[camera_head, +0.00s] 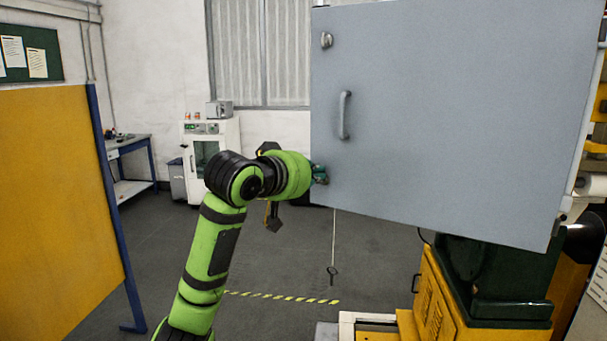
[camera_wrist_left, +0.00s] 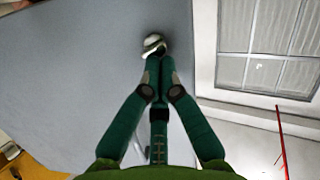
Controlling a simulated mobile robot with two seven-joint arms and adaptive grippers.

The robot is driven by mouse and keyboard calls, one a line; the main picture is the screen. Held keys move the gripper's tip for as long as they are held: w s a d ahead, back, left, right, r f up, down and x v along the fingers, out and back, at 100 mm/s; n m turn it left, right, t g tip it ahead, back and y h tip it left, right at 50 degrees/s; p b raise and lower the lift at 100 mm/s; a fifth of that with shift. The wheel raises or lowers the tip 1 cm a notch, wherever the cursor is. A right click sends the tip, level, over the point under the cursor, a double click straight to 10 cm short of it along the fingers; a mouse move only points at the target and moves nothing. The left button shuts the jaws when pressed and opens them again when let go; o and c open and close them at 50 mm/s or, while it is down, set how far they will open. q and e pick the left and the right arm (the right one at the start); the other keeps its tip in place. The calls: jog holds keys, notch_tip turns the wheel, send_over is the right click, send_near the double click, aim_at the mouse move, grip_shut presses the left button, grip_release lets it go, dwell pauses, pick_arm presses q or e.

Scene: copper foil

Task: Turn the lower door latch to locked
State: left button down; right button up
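The grey door (camera_head: 450,110) hangs open at the right of the head view, with a bar handle (camera_head: 344,115) and an upper latch (camera_head: 326,40) near its left edge. My left gripper (camera_head: 320,174) is at the door's lower left corner and covers the lower latch there. In the left wrist view the lower latch (camera_wrist_left: 153,42) is a pale metal knob on the door face. The fingers of my left gripper (camera_wrist_left: 158,66) are drawn together at this latch and appear closed on it. The part between the fingertips is hidden. My right gripper is not in view.
A yellow panel (camera_head: 55,200) with a blue post stands at the left. A yellow and dark green machine (camera_head: 490,285) is below the door. A white cabinet (camera_head: 210,150) and a workbench (camera_head: 130,150) stand at the back. Grey floor is open between them.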

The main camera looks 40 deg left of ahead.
pick_arm(q)
jog(key=shift+d+m+y+p, duration=0.4)
jog(key=shift+m+p, duration=0.15)
jog(key=shift+m, duration=0.45)
jog(key=shift+w+f, duration=0.1)
